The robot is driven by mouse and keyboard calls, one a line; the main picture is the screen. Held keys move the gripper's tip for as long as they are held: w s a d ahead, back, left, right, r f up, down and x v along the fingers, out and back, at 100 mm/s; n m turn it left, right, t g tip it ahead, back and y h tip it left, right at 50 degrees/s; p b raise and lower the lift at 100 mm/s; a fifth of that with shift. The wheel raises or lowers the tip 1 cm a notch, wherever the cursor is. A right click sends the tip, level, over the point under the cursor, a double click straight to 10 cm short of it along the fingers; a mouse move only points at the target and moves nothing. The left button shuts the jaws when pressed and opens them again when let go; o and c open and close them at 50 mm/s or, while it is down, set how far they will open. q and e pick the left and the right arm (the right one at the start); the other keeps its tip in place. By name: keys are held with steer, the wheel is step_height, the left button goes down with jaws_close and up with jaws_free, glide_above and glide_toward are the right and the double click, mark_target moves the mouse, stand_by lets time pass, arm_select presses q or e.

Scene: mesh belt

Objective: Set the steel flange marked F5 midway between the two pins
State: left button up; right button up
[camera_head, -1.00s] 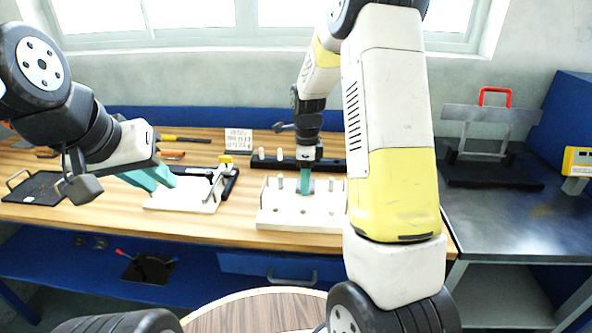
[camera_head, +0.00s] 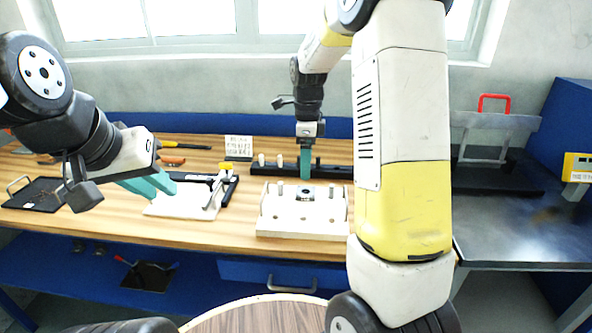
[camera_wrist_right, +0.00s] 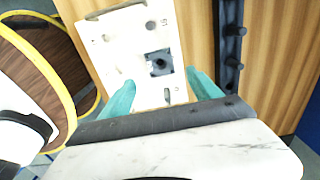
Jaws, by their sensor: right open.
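The flange (camera_head: 305,193) is a small dark square plate with a round hole. It lies on the white pin board (camera_head: 300,228), between upright pins on the left and right; its marking is too small to read. In the right wrist view the flange (camera_wrist_right: 159,63) lies flat on the board (camera_wrist_right: 112,38), beyond the fingertips. My right gripper (camera_head: 305,174) is open and empty, raised above and behind the flange, apart from it. My left gripper (camera_head: 158,184) hangs over a white plate on the left; its finger gap is unclear.
A black rail with pegs (camera_head: 330,171) stands behind the board, with a white label sign (camera_head: 238,146) to its left. A toggle clamp (camera_head: 221,180) sits on the white plate (camera_head: 180,208). A black tray (camera_head: 40,194) lies far left. Bare wood lies in front of the board.

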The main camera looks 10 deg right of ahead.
steer(key=s+r+n+t+y, duration=0.2)
steer(key=s+r+n+t, duration=0.1)
steer(key=s+r+n, duration=0.7)
steer(key=s+a+r+n+t, duration=0.2)
steer(key=s+n+t, duration=0.1)
steer(key=s+n, duration=0.8)
steer(key=s, duration=0.3)
steer(key=shift+s+r+n, duration=0.15)
steer(key=shift+r+n, duration=0.2)
steer(key=shift+n, duration=0.05)
